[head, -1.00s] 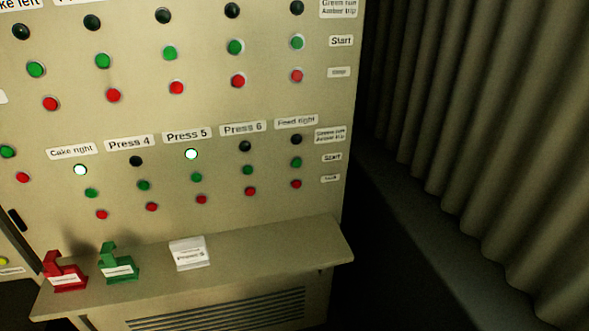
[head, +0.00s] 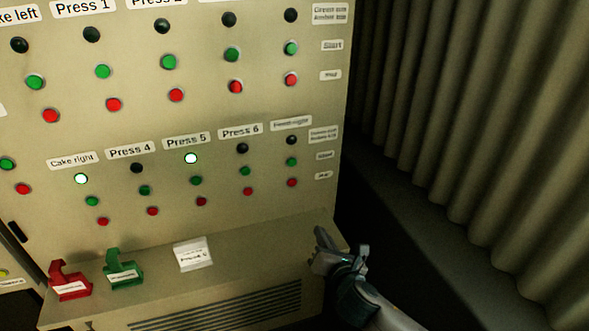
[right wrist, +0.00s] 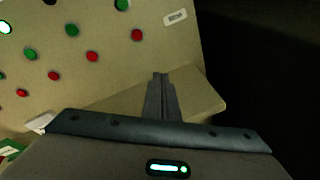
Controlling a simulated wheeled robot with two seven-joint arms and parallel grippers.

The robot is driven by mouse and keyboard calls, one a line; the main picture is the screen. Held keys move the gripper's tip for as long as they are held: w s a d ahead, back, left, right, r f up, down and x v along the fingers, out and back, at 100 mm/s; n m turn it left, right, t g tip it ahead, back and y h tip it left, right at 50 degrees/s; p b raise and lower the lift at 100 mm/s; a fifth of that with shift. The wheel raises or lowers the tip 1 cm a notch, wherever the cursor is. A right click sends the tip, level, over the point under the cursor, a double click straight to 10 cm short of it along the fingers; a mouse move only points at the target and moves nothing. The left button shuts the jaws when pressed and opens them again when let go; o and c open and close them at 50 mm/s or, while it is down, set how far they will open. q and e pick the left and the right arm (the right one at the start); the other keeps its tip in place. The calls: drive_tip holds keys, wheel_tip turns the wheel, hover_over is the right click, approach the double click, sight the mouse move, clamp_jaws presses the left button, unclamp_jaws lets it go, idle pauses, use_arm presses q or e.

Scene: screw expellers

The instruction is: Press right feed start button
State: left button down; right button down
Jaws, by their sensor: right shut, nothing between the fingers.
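The feed right start button (head: 291,161) is the green button in the rightmost column of the panel's lower group, below the "Feed right" label (head: 291,123) and a dark lamp (head: 291,140). The red stop button (head: 291,182) is under it. In the right wrist view, the green button (right wrist: 122,4) is at the top edge, above the red one (right wrist: 137,34). My right gripper (head: 322,237) is shut and empty, by the shelf's right end, below and right of the button and apart from it. Its closed fingers (right wrist: 160,80) point toward the panel. My left gripper is out of view.
A shelf (head: 240,250) juts out below the buttons, holding a red tag holder (head: 70,281), a green one (head: 122,269) and a white card (head: 193,254). The Press 5 (head: 191,158) and Cake right (head: 81,178) lamps are lit. A corrugated wall (head: 480,120) stands right.

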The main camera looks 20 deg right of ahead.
wheel_tip(320, 180, up, 11)
drive_tip(key=w+a+n+t+y, duration=0.1)
drive_tip(key=n+t, duration=0.1)
drive_tip(key=n, duration=0.4)
drive_tip(key=shift+w+a+f+n+t, duration=0.2)
drive_tip(key=shift+w+a+n+t, duration=0.1)
drive_tip(key=shift+w+n, duration=0.1)
drive_tip(key=p, duration=0.5)
approach(293, 163)
drive_tip(key=w, duration=0.5)
drive_tip(key=shift+r, duration=0.1)
drive_tip(key=shift+w, duration=0.75)
